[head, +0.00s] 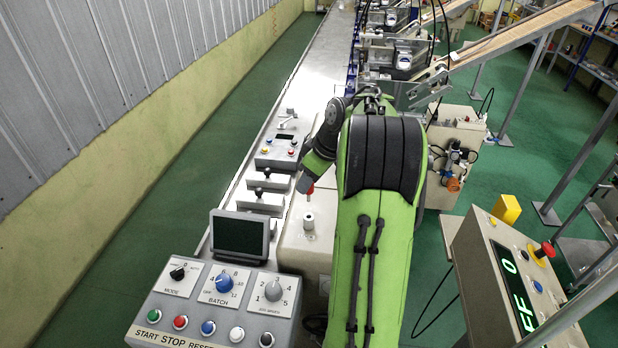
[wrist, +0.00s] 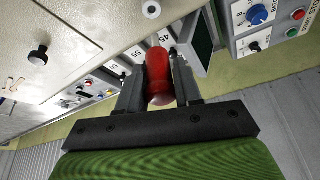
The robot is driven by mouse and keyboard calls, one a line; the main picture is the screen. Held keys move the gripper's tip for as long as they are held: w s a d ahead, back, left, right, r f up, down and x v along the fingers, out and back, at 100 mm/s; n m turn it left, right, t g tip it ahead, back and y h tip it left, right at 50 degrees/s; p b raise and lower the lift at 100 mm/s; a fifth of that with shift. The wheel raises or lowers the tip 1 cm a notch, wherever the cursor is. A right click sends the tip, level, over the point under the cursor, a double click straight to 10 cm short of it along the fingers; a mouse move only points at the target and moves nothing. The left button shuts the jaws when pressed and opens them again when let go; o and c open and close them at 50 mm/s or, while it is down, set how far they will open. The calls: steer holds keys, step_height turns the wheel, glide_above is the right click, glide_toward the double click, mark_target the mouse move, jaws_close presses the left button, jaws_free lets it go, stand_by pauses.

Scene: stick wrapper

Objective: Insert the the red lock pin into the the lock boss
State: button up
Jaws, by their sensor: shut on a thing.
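The red lock pin (wrist: 158,78) is held between the two dark fingers of my gripper (wrist: 160,74). In the head view only a small piece of the red pin (head: 310,189) shows below my gripper (head: 306,182). The lock boss (head: 309,220) is a short pale cylinder on the beige machine top, just nearer the camera than the pin. In the wrist view the boss (wrist: 151,9) is a pale ring with a dark hole at the top edge. The pin is apart from the boss. Its lower end is hard to make out.
A dark screen (head: 240,234) and a panel with knobs and buttons (head: 217,295) stand at front left. Lever boxes (head: 262,201) line the bench left of the boss. My green arm covers the middle. A black knob (wrist: 39,55) stands on the beige surface.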

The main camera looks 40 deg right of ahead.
steer(key=shift+f+b, duration=3.3)
steer(key=shift+f, duration=0.9)
steer(key=o, duration=1.1)
steer(key=p+v, duration=0.5)
steer(key=v, duration=1)
steer(key=shift+s+d+r+p, duration=0.1)
steer(key=shift+s+r+p, duration=0.05)
steer(key=shift+r+p, duration=0.2)
